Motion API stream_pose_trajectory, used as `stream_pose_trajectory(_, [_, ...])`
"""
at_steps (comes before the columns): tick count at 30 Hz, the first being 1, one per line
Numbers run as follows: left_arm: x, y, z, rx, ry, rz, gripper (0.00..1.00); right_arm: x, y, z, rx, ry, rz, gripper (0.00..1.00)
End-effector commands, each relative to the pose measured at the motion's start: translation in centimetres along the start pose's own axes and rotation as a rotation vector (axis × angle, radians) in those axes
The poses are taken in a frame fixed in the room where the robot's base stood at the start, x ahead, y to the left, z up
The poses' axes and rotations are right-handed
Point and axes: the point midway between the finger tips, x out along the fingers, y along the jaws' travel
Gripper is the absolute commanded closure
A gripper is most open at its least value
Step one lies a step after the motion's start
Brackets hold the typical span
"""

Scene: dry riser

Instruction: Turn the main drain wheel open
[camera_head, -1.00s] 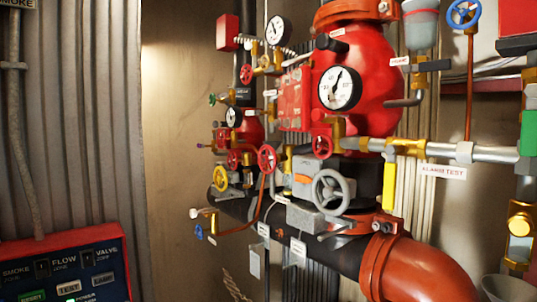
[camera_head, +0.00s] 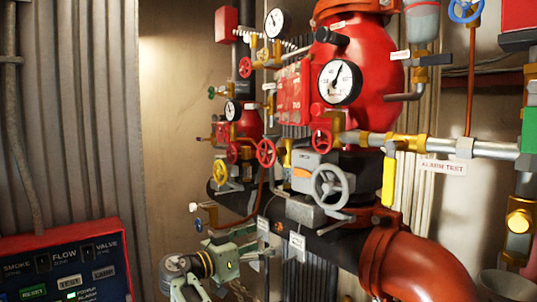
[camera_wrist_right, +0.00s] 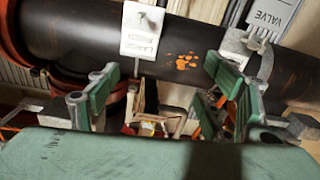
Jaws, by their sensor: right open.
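I cannot read which handwheel is the main drain. A large grey wheel (camera_head: 331,187) faces me on the lower middle of the riser. A yellow wheel (camera_head: 221,171) sits to its left, with red wheels (camera_head: 266,152) between and above them. A small blue wheel (camera_head: 198,224) is low at the left. My right gripper (camera_head: 238,256) is low, below the yellow wheel and in front of the dark pipe. In the right wrist view its green-padded fingers (camera_wrist_right: 165,92) are apart, with no wheel between them. My left gripper is not in view.
The dark horizontal pipe (camera_wrist_right: 75,30) crosses close to my right fingers, with a white tag (camera_wrist_right: 142,30) hanging from it. An orange elbow (camera_head: 415,262) bends down at the right. A red alarm panel (camera_head: 20,246) is at lower left. The beige wall behind is clear.

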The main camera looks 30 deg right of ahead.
Motion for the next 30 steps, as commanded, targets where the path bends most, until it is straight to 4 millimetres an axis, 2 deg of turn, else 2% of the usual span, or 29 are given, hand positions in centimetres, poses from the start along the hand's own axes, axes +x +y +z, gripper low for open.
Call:
stream_pose_trajectory(1, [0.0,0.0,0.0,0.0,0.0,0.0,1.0,-0.5,-0.3,-4.0,0.05,0.059,0.016,0.26])
stream_pose_trajectory(3, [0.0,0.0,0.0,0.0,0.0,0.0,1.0,-1.1,-0.4,-8.6,0.113,0.141,0.037,0.26])
stream_pose_trajectory(6, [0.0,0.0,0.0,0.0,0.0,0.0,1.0,-2.2,-0.1,-14.1,0.186,0.241,0.054,0.26])
stream_pose_trajectory(10, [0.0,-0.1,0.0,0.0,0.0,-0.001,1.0,-3.4,0.3,-18.9,0.251,0.334,0.063,0.26])
stream_pose_trajectory(13, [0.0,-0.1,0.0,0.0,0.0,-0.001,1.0,-3.9,0.6,-20.8,0.278,0.373,0.065,0.26])
stream_pose_trajectory(17, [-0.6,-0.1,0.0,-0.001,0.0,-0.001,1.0,-3.3,0.8,-21.9,0.288,0.386,0.066,0.26])
stream_pose_trajectory(25, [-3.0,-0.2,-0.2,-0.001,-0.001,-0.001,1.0,0.6,1.4,-23.6,0.285,0.384,0.067,0.26])
stream_pose_trajectory(30, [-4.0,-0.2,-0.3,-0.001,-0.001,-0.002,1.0,2.5,1.6,-24.2,0.285,0.385,0.066,0.26])
